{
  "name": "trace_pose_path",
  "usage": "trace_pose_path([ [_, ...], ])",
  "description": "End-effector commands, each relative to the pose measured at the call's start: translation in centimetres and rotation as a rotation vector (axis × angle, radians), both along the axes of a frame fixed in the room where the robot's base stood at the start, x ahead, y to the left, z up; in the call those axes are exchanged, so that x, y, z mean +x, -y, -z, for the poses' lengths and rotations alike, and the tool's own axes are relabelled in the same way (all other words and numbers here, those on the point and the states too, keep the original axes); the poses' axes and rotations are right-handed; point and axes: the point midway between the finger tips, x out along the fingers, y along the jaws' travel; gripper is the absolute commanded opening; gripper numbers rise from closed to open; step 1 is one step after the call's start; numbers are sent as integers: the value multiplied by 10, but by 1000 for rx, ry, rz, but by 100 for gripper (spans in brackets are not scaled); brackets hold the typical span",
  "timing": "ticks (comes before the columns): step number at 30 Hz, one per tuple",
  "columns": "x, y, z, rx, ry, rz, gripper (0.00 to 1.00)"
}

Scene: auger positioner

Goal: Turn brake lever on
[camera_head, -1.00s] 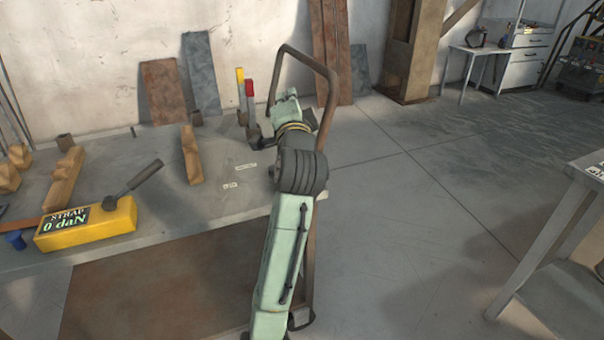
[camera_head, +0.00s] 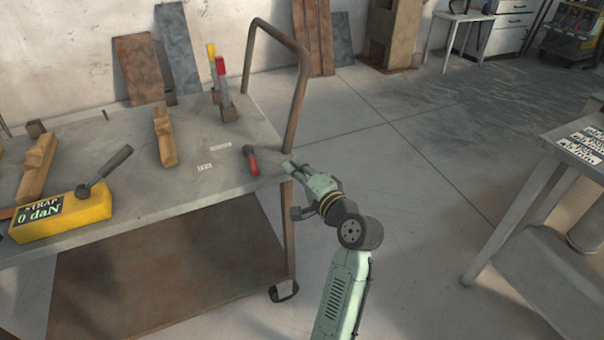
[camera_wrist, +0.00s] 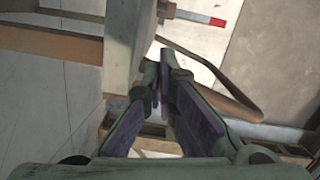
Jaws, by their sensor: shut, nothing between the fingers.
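Two upright levers stand together near the cart's far right corner: a yellow-tipped lever (camera_head: 211,56) and a red-tipped lever (camera_head: 222,72). A short red-handled lever (camera_head: 251,160) is at the cart's right edge. I cannot tell which is the brake lever. My gripper (camera_head: 287,165) is beside the cart's right edge, just right of the red handle and apart from it. It is shut and empty. In the wrist view, my gripper (camera_wrist: 160,68) has its fingertips together, and a pale bar with a red tip (camera_wrist: 215,21) lies ahead to the upper right.
The grey cart top (camera_head: 200,190) carries a yellow strap box (camera_head: 62,216) and wooden blocks (camera_head: 165,140). A bent brown handle rail (camera_head: 296,105) rises at the cart's right end. Another table (camera_head: 575,155) stands at right; open floor lies between.

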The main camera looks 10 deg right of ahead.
Motion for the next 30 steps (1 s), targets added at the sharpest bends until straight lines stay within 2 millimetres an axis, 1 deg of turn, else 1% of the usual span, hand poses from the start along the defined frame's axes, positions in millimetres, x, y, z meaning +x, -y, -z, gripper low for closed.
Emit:
trace_pose_path([
  [1,11,-7,-2,1,0,-4,0],
  [5,35,-17,0,1,-1,-2,0],
  [9,30,-39,5,-1,-2,-3,0],
  [15,28,-53,9,0,-1,0,0],
  [30,29,-56,9,0,0,5,0],
])
